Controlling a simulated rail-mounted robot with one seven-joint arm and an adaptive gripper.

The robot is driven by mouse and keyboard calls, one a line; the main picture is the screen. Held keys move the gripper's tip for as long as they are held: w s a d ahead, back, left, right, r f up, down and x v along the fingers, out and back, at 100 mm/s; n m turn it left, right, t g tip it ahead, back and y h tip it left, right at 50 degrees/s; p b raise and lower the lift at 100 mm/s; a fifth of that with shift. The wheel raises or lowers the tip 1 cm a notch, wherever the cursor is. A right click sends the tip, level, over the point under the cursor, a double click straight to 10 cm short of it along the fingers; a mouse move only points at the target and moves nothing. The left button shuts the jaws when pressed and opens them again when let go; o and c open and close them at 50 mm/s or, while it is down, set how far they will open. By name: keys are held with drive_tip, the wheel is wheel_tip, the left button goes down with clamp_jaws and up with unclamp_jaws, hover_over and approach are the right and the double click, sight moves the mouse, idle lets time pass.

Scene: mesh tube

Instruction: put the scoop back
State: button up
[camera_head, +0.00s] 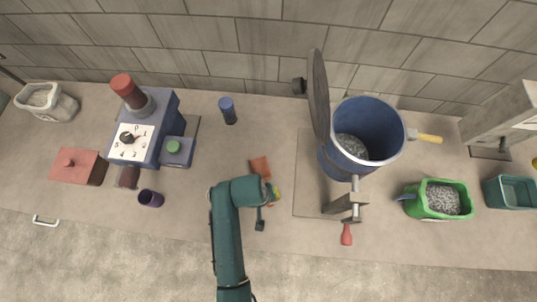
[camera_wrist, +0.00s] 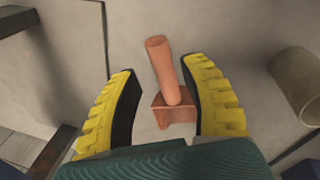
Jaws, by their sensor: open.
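An orange-red scoop (camera_head: 260,167) lies on the worktop just beyond my gripper (camera_head: 273,193) in the head view, partly hidden by my arm. In the wrist view the scoop (camera_wrist: 170,80) has a round handle and a boxy end. The wrist view shows my gripper (camera_wrist: 165,100) open, with a yellow finger with a black pad on each side of the scoop. I see gaps between the scoop and both fingers, and cannot tell its exact height below them. A green tub (camera_head: 427,213) of grey granules stands at the right, with a blue-grey handle sticking out.
A blue drum (camera_head: 381,123) with a raised lid (camera_head: 318,95) and granules inside stands right of my gripper. A blue machine (camera_head: 165,110) with a dial stands at the left. A blue cylinder (camera_head: 228,109) and a dark purple cup (camera_head: 151,198) stand nearby. A teal bin (camera_head: 513,192) is far right.

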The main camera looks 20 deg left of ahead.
wheel_tip(320, 180, up, 7)
drive_tip(key=a, duration=0.1)
drive_tip(key=shift+s+p, duration=0.3)
drive_tip(key=shift+s, duration=0.1)
